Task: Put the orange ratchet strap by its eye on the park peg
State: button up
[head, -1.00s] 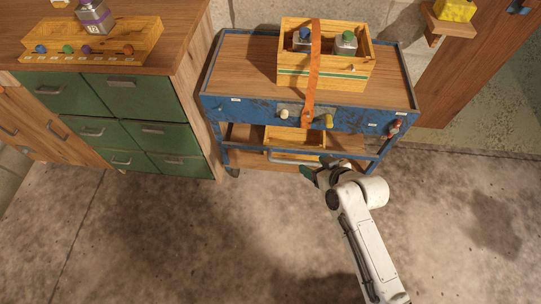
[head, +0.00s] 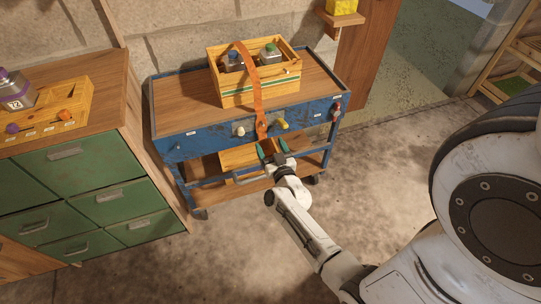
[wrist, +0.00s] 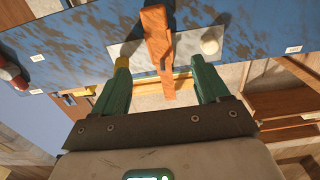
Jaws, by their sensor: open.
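The orange ratchet strap (head: 257,95) lies over the wooden crate (head: 230,97), and its front end hangs down the cart's blue front between a white peg (head: 239,130) and a yellow peg (head: 282,125). I cannot make out its eye clearly. My gripper (head: 273,150) is open and empty just below the strap's end. In the wrist view the strap (wrist: 158,45) hangs in line with the gap between my green fingers, and I see no finger gripping it. The white peg (wrist: 209,46) shows beyond the right finger. I cannot tell which peg is the park peg.
The blue cart (head: 172,147) has a wooden top and a lower shelf. Grey canisters with blue and green caps stand in the crate. A red knob (head: 337,108) is at the cart's right end. The green drawer cabinet (head: 90,185) stands left. Floor is clear in front.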

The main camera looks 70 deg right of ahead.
aim_at(262, 127)
jog(key=b+x, duration=0.1)
jog(key=x, duration=0.6)
jog(key=shift+w+d, duration=0.2)
jog(key=shift+d, duration=0.1)
jog(key=shift+c, duration=0.2)
jog(key=c, duration=1.1)
jog(key=shift+r, duration=0.4)
jog(key=shift+r+p+v, duration=0.1)
jog(key=shift+p+v, duration=0.5)
jog(key=shift+v, duration=0.2)
jog(key=shift+r+p+v, duration=0.15)
jog(key=shift+p+v, duration=0.4)
jog(key=shift+v, duration=0.25)
jog(key=shift+s+a, duration=0.35)
jog(key=shift+a, duration=0.05)
jog(key=shift+w, duration=0.1)
